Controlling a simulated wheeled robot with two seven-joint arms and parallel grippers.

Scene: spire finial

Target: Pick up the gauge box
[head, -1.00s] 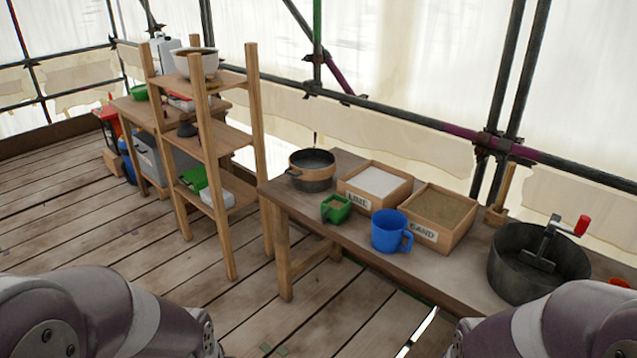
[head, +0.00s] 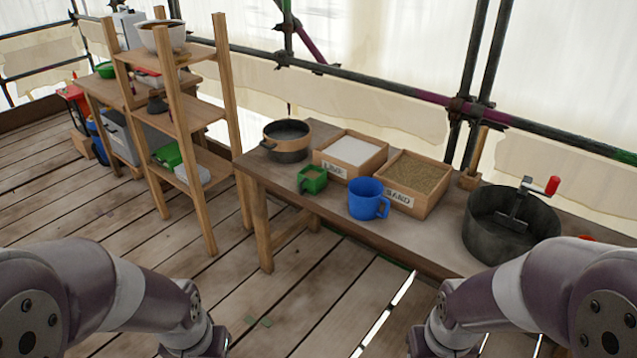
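A small green open box (head: 312,180), which looks like the gauge box, stands on the wooden workbench (head: 400,242) near its front edge. It sits in front of the lime box (head: 350,153) and left of a blue mug (head: 367,199). Nothing is touching it from my side.
A sand box (head: 412,182), a round sieve or pan (head: 287,141) and a dark drum with a red-handled crank (head: 511,223) also stand on the bench. A wooden shelf unit (head: 177,120) is at the left.

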